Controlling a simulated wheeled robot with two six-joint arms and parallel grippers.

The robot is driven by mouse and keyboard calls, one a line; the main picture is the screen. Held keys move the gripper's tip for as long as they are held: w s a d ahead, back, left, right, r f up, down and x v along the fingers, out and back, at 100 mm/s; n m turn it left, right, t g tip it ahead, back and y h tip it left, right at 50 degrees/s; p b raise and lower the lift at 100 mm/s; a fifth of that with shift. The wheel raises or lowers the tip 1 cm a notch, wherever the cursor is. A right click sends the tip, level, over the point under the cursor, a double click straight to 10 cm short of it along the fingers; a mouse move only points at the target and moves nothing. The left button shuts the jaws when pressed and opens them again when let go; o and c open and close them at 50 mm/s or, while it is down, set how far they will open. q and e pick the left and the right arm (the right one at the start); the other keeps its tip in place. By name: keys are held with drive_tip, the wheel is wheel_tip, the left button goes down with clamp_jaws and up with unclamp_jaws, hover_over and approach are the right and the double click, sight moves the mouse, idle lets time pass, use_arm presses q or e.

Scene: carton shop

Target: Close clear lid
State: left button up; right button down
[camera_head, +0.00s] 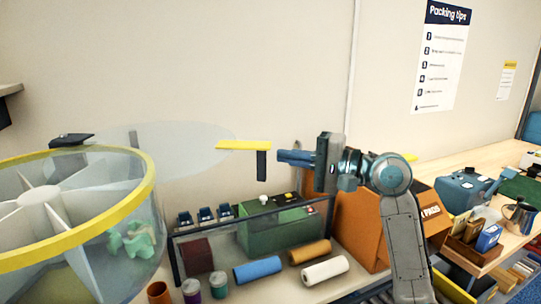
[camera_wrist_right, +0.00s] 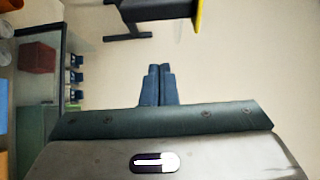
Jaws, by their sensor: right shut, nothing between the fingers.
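The clear lid (camera_head: 180,146) stands open beside a round clear bin with a yellow rim (camera_head: 145,195) and white dividers. The lid is see-through and its outline is faint against the wall. A yellow tab (camera_head: 243,145) with a black downward handle (camera_head: 262,166) is at its right end. The handle and yellow edge also show at the top of the right wrist view (camera_wrist_right: 150,12). My right gripper (camera_head: 282,157) is shut and empty, pointing left, just right of the handle with a small visible gap. Its closed fingers (camera_wrist_right: 157,86) show in the wrist view. My left gripper is out of view.
A clear-fronted case (camera_head: 177,262) with a green box (camera_head: 270,230) stands below the handle. Several coloured rolls and jars lie in front of it. An orange carton (camera_head: 362,225) is behind my right arm.

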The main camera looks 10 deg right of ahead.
drive_tip(key=s+a+p, duration=0.2)
drive_tip(key=a+p, duration=0.1)
drive_tip(key=shift+a, duration=0.3)
idle(0.3)
